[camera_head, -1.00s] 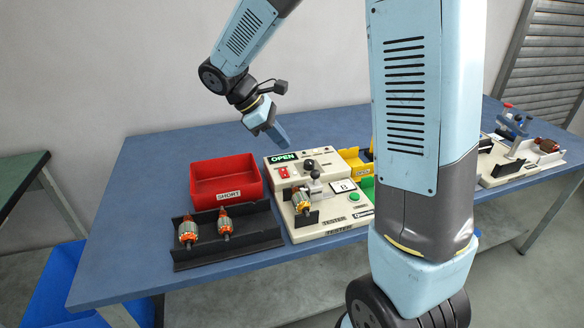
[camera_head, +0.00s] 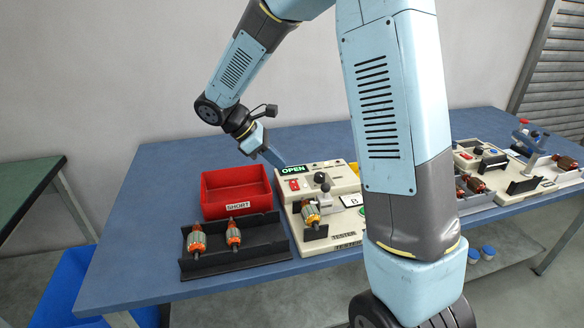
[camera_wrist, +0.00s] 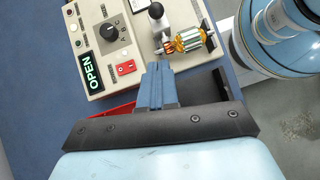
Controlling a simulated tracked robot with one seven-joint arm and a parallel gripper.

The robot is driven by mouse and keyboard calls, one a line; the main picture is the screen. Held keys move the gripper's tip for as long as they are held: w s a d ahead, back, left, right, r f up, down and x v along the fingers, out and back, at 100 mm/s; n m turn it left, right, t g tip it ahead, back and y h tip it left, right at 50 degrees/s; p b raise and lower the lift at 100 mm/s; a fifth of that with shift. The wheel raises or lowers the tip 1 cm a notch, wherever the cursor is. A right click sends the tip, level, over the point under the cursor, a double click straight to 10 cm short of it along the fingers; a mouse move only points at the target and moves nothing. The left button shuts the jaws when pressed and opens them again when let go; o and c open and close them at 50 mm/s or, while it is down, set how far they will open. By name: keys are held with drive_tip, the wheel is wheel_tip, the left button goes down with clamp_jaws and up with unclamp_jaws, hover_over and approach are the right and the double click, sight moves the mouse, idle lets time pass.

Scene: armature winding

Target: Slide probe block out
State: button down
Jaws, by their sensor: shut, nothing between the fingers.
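The tester (camera_head: 287,216) is a cream box whose green display (camera_head: 293,170) reads OPEN. An orange-and-copper armature (camera_head: 310,214) sits in its black cradle, also seen in the wrist view (camera_wrist: 185,41). Beside the armature is the probe block (camera_head: 324,189), a small light block with a black knob; the wrist view shows it (camera_wrist: 161,25) against the armature's shaft end. My gripper (camera_head: 281,163) is shut and empty, above the tester's back left near the display. In the wrist view its fingertips (camera_wrist: 158,66) point toward the probe block, apart from it.
A red SHORT bin (camera_head: 237,205) stands left of the tester. In front of it a black rack (camera_head: 262,243) holds two armatures (camera_head: 234,234). My arm hides the table right of the tester. Farther right is another station (camera_head: 535,172) with more armatures.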

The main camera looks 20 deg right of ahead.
hover_over(305, 201)
drive_tip(key=w+a, duration=0.1)
drive_tip(key=a, duration=0.1)
wheel_tip(305, 201, down, 7)
drive_tip(key=shift+s+d+f, duration=0.1)
drive_tip(key=shift+s+d, duration=0.05)
drive_tip(key=shift+d, duration=1)
drive_tip(key=shift+s+d+f, duration=0.1)
drive_tip(key=shift+d+f, duration=0.05)
drive_tip(key=shift+d, duration=0.65)
